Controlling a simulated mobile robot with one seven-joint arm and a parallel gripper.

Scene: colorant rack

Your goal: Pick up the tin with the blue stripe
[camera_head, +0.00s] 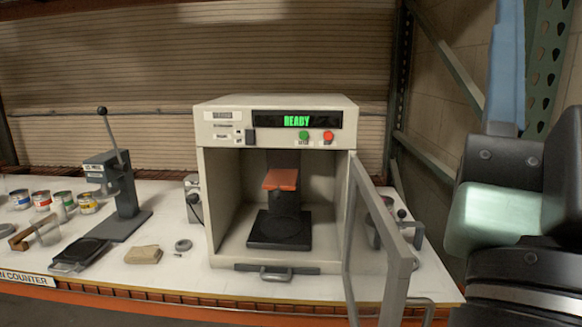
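Several small paint tins stand in a row at the far left of the counter in the head view. The leftmost is the tin with the blue stripe (20,199), with a pale body. Beside it are a tin with a red stripe (41,201), one with a green stripe (64,200) and one with a yellow stripe (87,203). All stand upright and apart from my arm. Large dark links of my arm fill the right edge. My gripper's fingers do not show.
A machine (222,215) reading READY stands mid-counter, its door (350,235) swung open toward me at the right. A lever press (128,195) stands between tins and machine. A brush (33,235), folded cloth (143,254) and grey ring (183,245) lie in front.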

